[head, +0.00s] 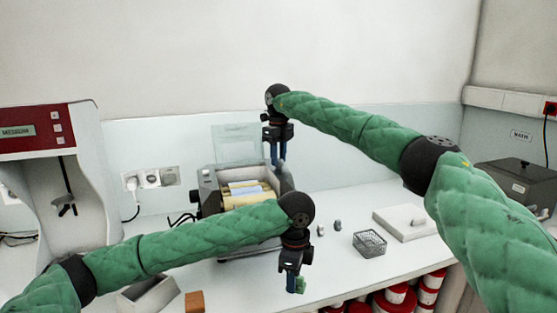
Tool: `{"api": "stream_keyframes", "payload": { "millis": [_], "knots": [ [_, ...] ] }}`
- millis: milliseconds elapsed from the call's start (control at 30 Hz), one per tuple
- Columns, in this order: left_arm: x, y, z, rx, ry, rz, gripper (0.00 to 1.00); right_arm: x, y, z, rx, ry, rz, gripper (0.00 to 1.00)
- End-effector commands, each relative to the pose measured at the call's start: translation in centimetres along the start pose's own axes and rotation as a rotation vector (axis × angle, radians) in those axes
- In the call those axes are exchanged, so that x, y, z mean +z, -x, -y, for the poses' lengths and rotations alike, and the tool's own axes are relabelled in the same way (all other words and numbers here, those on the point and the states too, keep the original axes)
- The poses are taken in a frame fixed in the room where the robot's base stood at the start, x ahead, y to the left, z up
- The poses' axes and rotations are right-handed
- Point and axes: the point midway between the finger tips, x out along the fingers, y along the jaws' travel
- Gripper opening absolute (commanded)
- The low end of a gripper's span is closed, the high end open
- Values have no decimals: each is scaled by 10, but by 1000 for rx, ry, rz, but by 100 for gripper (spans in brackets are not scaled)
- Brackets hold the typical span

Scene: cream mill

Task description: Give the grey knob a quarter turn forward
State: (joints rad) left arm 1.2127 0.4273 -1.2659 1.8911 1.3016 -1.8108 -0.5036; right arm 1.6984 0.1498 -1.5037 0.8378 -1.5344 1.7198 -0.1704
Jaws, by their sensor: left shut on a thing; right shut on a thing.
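The three-roll cream mill (207,190) stands on the white bench, with pale yellow and bluish rollers and a clear raised panel at the back. My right gripper (278,162) points down at the mill's back right corner. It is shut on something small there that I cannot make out. I cannot clearly pick out the grey knob; it may be hidden by the gripper. My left gripper (292,285) is in front and to the right of the mill, above the bench's front part, shut on a small green thing (301,285).
Two small grey pieces (337,225) and a wire basket (369,243) stand right of the mill. A white slab (405,222) lies farther right. A grey tray (148,295) and a brown block (194,301) are front left. A red-topped machine (48,130) stands left.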

Motion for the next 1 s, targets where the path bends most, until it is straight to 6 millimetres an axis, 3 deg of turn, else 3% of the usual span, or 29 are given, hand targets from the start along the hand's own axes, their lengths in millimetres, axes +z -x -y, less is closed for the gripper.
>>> {"api": "stream_keyframes", "payload": {
  "millis": [433, 1000],
  "knots": [
    [0, -10, 0, 0, 0, 0, 14, 0, 1, 1, 0, -287, 3, 7],
    [0, -12, 0, 0, 0, 0, 14, 0, 2, 1, -1, -356, 3, 7]
  ]
}}
